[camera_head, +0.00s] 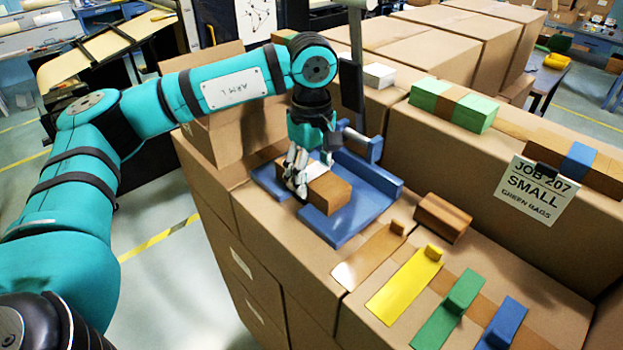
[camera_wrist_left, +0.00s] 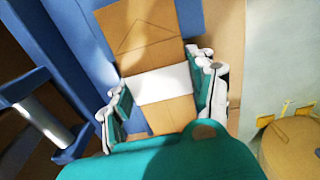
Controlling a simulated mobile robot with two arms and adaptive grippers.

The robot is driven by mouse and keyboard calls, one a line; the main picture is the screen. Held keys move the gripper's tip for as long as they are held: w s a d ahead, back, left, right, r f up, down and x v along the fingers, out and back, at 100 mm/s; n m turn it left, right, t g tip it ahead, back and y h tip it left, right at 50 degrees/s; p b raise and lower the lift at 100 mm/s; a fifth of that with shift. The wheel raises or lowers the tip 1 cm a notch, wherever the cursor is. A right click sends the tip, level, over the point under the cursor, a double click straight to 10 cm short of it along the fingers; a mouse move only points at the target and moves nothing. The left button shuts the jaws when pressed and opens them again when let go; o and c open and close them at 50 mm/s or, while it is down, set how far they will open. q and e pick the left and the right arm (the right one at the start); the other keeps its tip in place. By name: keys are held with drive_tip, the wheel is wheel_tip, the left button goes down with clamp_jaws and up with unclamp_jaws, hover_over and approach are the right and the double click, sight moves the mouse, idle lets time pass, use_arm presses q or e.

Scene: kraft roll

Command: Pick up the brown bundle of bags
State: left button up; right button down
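The brown bundle of bags (camera_head: 329,192) lies on a blue tray-like fixture (camera_head: 354,225) on top of the cardboard boxes. In the left wrist view the bundle (camera_wrist_left: 137,30) has a white band around it and a folded, envelope-like end. My left gripper (camera_head: 297,170) points down over the bundle. In the left wrist view its two fingers (camera_wrist_left: 160,95) stand on either side of the bundle at the band, very close to its sides. Whether they press on it cannot be told. My right gripper is not in view.
A small brown block (camera_head: 442,217) and yellow (camera_head: 405,286), green (camera_head: 449,309) and blue (camera_head: 503,323) pieces lie to the right. Green bundles (camera_head: 453,106) and a "JOB 207 SMALL" sign (camera_head: 535,190) are on the boxes behind. A grey post (camera_head: 357,60) rises behind the fixture.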

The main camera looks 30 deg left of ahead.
use_arm(q)
drive_tip(key=c, duration=0.6)
drive_tip(key=shift+r, duration=0.2)
